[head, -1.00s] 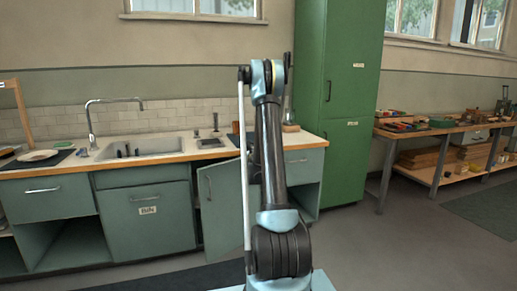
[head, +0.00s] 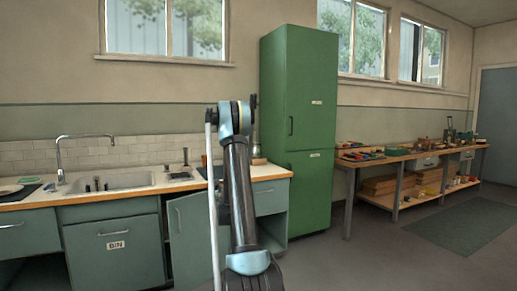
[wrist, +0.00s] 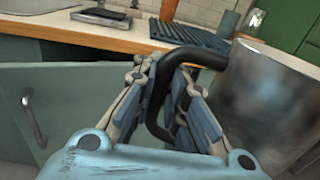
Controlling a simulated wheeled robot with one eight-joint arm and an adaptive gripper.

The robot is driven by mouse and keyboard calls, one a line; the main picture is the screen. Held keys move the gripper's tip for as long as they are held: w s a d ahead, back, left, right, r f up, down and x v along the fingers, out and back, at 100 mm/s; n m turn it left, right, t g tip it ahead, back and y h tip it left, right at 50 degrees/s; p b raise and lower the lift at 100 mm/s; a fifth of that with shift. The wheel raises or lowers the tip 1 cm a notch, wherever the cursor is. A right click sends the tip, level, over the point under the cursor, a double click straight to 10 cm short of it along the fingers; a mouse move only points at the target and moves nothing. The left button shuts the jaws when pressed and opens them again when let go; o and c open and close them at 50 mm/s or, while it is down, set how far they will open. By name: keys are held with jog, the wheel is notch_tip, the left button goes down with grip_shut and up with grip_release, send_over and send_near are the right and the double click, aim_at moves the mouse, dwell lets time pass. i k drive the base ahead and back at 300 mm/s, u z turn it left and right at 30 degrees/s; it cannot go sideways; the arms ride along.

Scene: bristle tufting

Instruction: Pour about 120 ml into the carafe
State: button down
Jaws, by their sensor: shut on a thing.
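My gripper (wrist: 168,100) is shut on the black handle (wrist: 190,55) of a grey metal jug (wrist: 265,95). The jug fills the right side of the wrist view, and its contents cannot be seen. In the head view my arm hides the gripper and the jug.
A wooden-edged counter (head: 85,203) with a sink (head: 110,182) runs along the wall. A cupboard door (wrist: 65,100) hangs open below.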

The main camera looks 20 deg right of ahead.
aim_at(256, 150)
jog(key=z, duration=0.05)
jog(key=k, duration=0.15)
jog(key=z, duration=2.05)
jog(key=i, duration=1.75)
jog(key=u, duration=0.05)
